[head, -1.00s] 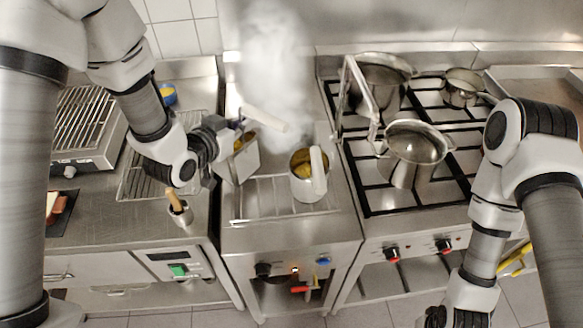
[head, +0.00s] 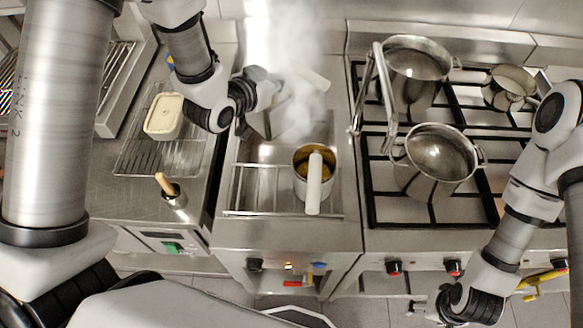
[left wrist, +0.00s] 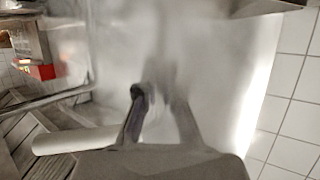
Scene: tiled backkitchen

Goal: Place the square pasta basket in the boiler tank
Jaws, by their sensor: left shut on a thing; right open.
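The square pasta basket (head: 266,124) is a metal box at the back left of the boiler tank (head: 240,213), partly hidden by my left gripper and steam. I cannot tell whether it is above the tank or inside its opening. My left gripper (head: 268,86) is shut on the basket, at its handle side; a pale handle (head: 314,80) shows through the steam. In the left wrist view the fingers (left wrist: 158,105) are blurred by steam and a pale handle (left wrist: 75,140) shows beside them. My right gripper (head: 440,304) is open and empty at the lower right, before the stove.
A round pasta basket (head: 302,186) with a white handle stands in the tank's right part. Pots (head: 436,155) stand on the stove to the right.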

